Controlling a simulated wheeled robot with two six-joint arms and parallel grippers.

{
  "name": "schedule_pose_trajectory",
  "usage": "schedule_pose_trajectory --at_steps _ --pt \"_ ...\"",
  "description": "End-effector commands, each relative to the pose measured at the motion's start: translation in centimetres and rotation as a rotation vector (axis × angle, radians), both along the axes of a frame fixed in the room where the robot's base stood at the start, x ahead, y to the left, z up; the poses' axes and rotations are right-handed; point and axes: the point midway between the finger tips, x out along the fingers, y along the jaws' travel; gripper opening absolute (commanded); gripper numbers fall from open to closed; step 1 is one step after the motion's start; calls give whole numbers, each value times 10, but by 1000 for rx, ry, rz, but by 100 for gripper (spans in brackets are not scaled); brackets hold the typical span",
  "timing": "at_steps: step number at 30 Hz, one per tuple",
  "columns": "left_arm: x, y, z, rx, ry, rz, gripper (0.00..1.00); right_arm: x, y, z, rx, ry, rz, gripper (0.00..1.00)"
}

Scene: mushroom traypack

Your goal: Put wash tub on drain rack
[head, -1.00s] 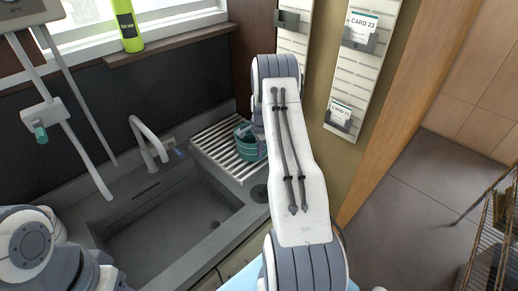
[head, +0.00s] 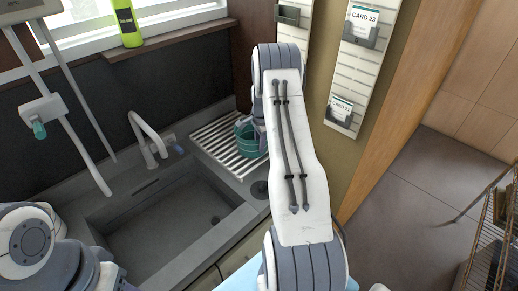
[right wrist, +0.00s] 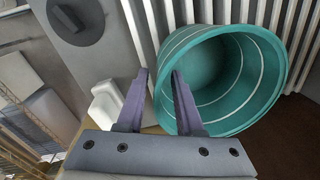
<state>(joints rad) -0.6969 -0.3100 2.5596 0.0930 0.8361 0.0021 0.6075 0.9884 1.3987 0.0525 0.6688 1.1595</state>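The teal wash tub (head: 245,142) rests on the drain rack (head: 222,147) beside the sink, partly hidden by my right arm. In the right wrist view the round tub (right wrist: 235,118) lies over the rack's pale slats (right wrist: 213,11), with its inside showing. My right gripper (right wrist: 160,73) has its two purple fingers apart. The tub's near left rim lies between them, with one finger over the tub's inside and the other outside. A gap shows between the fingers. My right gripper is mostly hidden in the head view. My left arm is at the lower left, its gripper out of view.
The grey sink basin (head: 165,218) is empty, with a white faucet (head: 148,140) behind it. Card racks (head: 352,60) hang on the wall right of my arm. A wire shelf (head: 490,235) stands at far right.

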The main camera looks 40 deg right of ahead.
Motion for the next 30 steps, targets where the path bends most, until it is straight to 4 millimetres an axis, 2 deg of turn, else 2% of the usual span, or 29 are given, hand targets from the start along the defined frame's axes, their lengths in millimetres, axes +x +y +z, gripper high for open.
schedule_pose_trajectory --at_steps 3,12,17,23,26,29,30 --pt "0 0 -14 1 1 -1 50 -1 0 24 -5 -6 0 35" --pt "0 0 -30 1 1 -2 50 -7 2 82 -2 -3 0 35" --pt "0 0 -32 1 1 -2 50 -9 2 96 -1 -1 0 35" --pt "0 0 -32 1 1 -2 50 -9 5 100 1 1 7 35" --pt "0 0 -31 1 1 -2 50 -2 30 109 -2 0 87 35" --pt "0 0 -31 1 1 -2 50 6 92 127 -8 -1 290 35" --pt "0 0 -31 0 0 -2 50 5 127 137 -11 -1 404 35"
